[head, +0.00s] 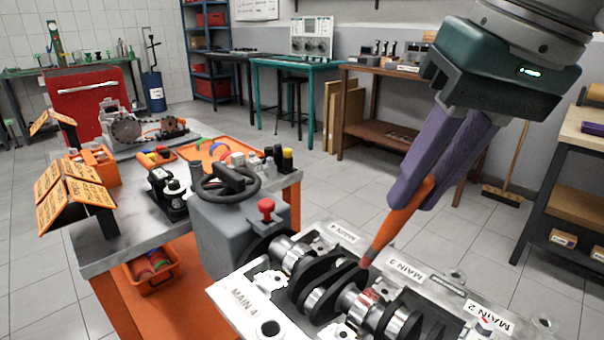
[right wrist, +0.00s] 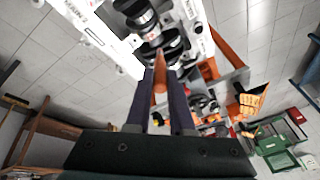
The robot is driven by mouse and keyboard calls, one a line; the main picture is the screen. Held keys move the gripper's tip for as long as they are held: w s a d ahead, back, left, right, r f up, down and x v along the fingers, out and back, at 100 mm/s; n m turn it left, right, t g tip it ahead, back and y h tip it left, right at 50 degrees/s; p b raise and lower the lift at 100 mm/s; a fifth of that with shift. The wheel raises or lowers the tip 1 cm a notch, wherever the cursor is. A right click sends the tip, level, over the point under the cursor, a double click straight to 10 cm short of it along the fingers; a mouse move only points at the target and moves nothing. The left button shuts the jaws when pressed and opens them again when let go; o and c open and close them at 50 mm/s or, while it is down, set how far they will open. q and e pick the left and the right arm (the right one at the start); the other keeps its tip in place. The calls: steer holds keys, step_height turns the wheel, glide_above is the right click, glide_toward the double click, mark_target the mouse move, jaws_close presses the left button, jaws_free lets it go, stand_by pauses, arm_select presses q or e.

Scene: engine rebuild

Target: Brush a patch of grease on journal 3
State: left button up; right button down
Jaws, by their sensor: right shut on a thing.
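My right gripper (head: 412,203) is shut on an orange brush (head: 396,232), which slants down to the left. The brush also shows between the purple fingers in the right wrist view (right wrist: 160,76). Its dark tip is at the crankshaft (head: 322,290), just above a shiny journal with a reddish patch (head: 370,296); I cannot tell whether it touches. The journal lies near the label MAIN 3 (head: 405,270). The crankshaft, with black webs and bright journals, lies in the pale engine block (head: 450,290). My left gripper is not in view.
Orange trays and sign stands are behind. Open floor (head: 520,215) lies to the right.

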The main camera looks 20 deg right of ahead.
steer(key=shift+r+p, duration=0.55)
steer(key=shift+r, duration=0.7)
steer(key=shift+f, duration=0.1)
